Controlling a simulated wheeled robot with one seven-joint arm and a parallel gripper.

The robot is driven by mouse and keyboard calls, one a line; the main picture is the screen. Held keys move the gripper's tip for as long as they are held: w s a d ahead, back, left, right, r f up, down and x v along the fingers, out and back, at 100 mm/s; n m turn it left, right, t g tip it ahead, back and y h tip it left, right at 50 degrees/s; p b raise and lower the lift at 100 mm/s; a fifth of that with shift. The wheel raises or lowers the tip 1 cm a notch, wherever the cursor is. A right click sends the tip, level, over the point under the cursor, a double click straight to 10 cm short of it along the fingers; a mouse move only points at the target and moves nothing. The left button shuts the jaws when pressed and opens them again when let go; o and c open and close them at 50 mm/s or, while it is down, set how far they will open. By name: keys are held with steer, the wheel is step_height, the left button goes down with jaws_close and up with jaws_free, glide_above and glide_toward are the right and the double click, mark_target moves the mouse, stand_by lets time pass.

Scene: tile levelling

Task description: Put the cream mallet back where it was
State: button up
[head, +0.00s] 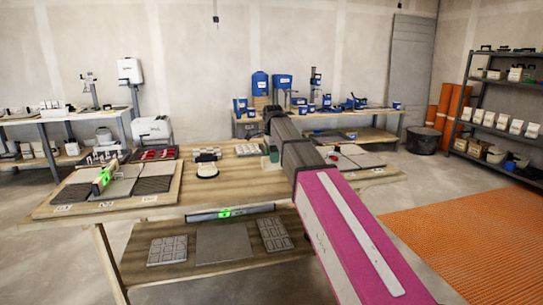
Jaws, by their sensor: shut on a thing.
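My arm reaches from the lower right over the wooden workbench (235,180). Its dark far end is over the back part of the bench. The jaws of my gripper are hidden or too small to make out, so what is between them does not show. A small grey-green piece (270,153) shows just left of the arm, and I cannot tell what it is. I cannot make out a cream mallet for certain. A round cream thing with a dark band (207,171) stands on the bench left of the arm, and its kind is unclear.
A board with grey tiles (120,187) and a green level (104,177) lies on the bench's left. Another level (232,212) is at the front edge. Tiles (223,243) lie on the lower shelf. An orange mat (470,225) covers the floor at right, before shelving (500,110).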

mark_target(273, 169)
steer(key=shift+f, duration=3)
steer(key=shift+f, duration=0.6)
steer(key=o, duration=1.4)
steer(key=shift+r, duration=0.1)
